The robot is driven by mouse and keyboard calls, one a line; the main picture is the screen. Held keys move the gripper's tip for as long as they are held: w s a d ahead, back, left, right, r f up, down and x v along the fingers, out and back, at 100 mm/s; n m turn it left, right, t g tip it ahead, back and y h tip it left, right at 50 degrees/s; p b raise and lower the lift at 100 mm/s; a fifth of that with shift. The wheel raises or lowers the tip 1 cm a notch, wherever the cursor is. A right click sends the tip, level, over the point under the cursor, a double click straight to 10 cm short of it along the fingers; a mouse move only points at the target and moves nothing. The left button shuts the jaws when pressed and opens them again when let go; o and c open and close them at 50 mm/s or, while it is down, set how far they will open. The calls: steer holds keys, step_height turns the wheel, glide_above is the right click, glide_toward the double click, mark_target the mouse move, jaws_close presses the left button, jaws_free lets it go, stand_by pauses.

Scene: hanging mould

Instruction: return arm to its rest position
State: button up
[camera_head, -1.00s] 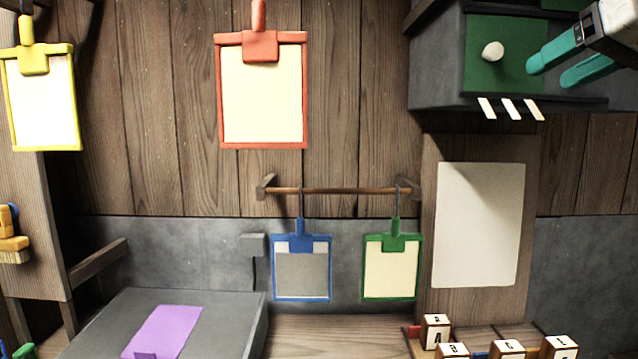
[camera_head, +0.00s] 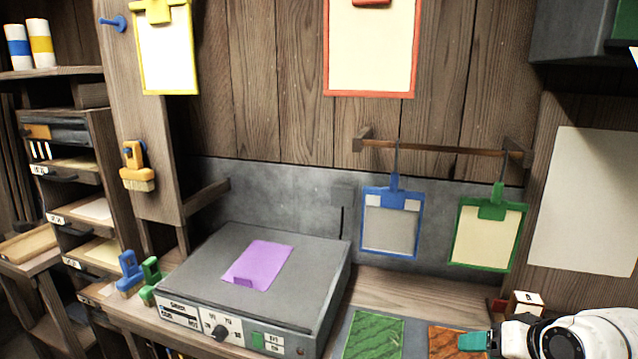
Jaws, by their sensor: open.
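My gripper (camera_head: 474,341) is at the bottom right of the head view, low over the bench. Its teal finger points left, in front of an orange panel (camera_head: 442,341) on the bench. I see only one finger clearly, and nothing shows held in it. The white wrist of my arm is behind it at the right, partly cut off by the bottom edge of the picture.
Blue (camera_head: 390,222) and green (camera_head: 487,234) framed boards hang from a wooden rod (camera_head: 440,149). A grey box (camera_head: 262,285) with a purple sheet (camera_head: 258,265) stands left of the green panel (camera_head: 373,336).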

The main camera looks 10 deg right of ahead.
steer(key=s+a+f+n+g, duration=0.1)
steer(key=s+a+f+g, duration=0.1)
steer(key=s+a+f, duration=0.35)
steer(key=s+a+f+n+g, duration=0.1)
steer(key=s+a+f+g, duration=0.15)
steer(key=s+f, duration=0.55)
steer(key=s+a+f+n+g+h, duration=0.1)
steer(key=s+a+f+n+g, duration=0.1)
steer(key=s+f, duration=0.7)
steer(key=s, duration=0.3)
steer(key=shift+s+a+n+g+h, duration=0.2)
steer(key=shift+a+n+g+h, duration=0.1)
steer(key=shift+g, duration=0.05)
